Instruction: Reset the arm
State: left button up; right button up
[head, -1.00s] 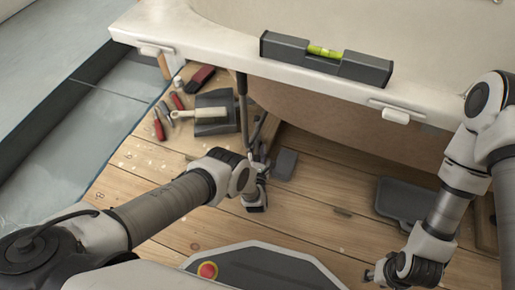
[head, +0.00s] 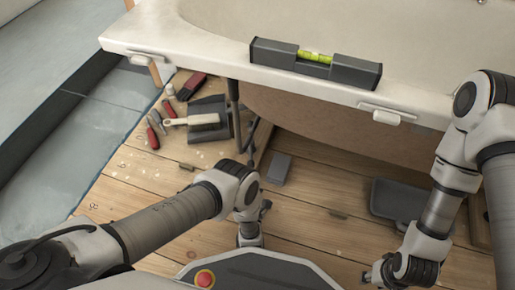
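My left arm comes in from the lower left, and its gripper (head: 250,236) points down above the wooden floor, close to the dark base panel. The fingers are mostly hidden by my wrist, and no object shows in them. My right arm comes down at the right. Its gripper (head: 376,274) is low in the picture, apart from the grey tray, with its fingers small and partly hidden behind the wrist. I cannot tell whether either gripper is open or shut.
A spirit level (head: 315,63) lies on the white tub rim (head: 205,62). Below are a dustpan (head: 210,108) with a brush (head: 193,121), red-handled tools (head: 152,137), a small grey block (head: 280,169) and a grey tray (head: 397,200). Floor between block and tray is clear.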

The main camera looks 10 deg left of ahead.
pick_arm(q)
jog(key=shift+a+m, duration=0.15)
jog(key=shift+m, duration=0.15)
jog(key=s+a+r+m+g+h+p, duration=0.1)
jog(key=s+a+r+m+g+p, duration=0.3)
jog(key=m, duration=0.5)
jog(key=s+a+r+m+g+h+p, duration=0.2)
jog(key=a+m+g, duration=0.35)
jog(key=m, duration=0.35)
jog(key=s+a+r+m+g+h+p, duration=0.1)
jog(key=s+r+m+g+p, duration=0.1)
jog(key=s+r+m+g, duration=0.5)
jog(key=s+a+r+m+g+h+p, duration=0.1)
jog(key=s+r+m+p, duration=0.1)
jog(key=s+r+m, duration=0.65)
jog(key=s+r+n+p, duration=0.2)
jog(key=s+r+p, duration=0.1)
jog(key=r+p, duration=3.2)
jog(key=shift+s+p, duration=0.2)
jog(key=shift+p, duration=0.85)
